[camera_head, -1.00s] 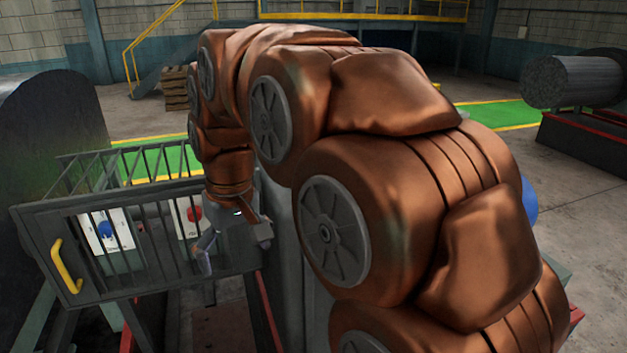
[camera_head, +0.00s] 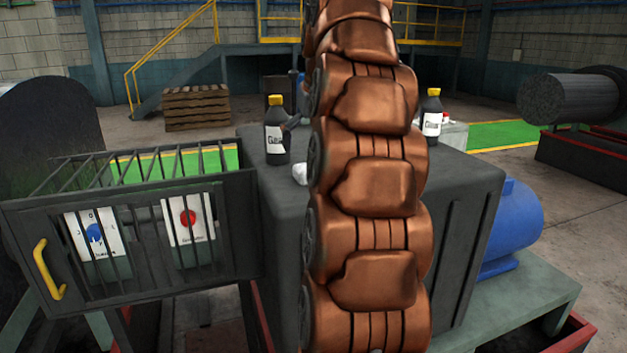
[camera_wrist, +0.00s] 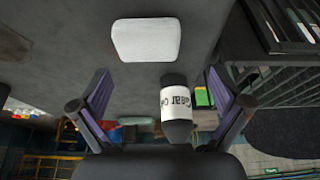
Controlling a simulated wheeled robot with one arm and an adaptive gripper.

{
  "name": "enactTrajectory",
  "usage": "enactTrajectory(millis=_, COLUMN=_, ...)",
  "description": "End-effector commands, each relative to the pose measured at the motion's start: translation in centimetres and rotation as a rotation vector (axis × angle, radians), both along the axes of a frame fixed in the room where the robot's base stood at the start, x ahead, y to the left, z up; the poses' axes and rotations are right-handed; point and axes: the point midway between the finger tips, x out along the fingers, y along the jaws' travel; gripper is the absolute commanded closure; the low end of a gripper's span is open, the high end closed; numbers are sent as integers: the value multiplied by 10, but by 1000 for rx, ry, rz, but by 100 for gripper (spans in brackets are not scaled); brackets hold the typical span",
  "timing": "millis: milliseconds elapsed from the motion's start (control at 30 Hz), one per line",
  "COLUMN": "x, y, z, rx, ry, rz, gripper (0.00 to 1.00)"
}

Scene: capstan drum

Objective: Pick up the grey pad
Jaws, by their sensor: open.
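A pale grey, almost white pad (camera_wrist: 146,40) with rounded corners lies on a dark grey surface, at the top of the wrist view. In the head view a small part of a pale thing, likely the same pad (camera_head: 300,174), shows beside my arm on the dark housing top (camera_head: 450,175); the arm hides the rest. My gripper (camera_wrist: 158,85) is open and empty, its two fingers apart at the left and right of the wrist view. The pad is beyond the fingertips, apart from them. In the head view my gripper is mostly hidden behind the arm.
A dark bottle (camera_head: 276,135) with a yellow cap stands left of my arm; a bottle (camera_wrist: 176,108) shows between the fingers in the wrist view. Another bottle (camera_head: 432,118) stands at right. A barred guard cage (camera_head: 140,230) covers two switch panels at left.

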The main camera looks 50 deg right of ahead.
Motion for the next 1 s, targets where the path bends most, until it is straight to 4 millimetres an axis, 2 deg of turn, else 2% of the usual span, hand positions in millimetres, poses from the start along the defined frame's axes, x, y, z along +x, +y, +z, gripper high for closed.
enactTrajectory(millis=100, x=-4, y=-14, z=1, rx=-8, ry=-10, rz=-20, gripper=0)
enactTrajectory(millis=200, x=-5, y=-18, z=2, rx=-12, ry=-13, rz=-27, gripper=0)
enactTrajectory(millis=700, x=2, y=-22, z=-20, rx=-10, ry=-11, rz=-26, gripper=0)
enactTrajectory(millis=1000, x=6, y=-24, z=-27, rx=-12, ry=-13, rz=-27, gripper=0)
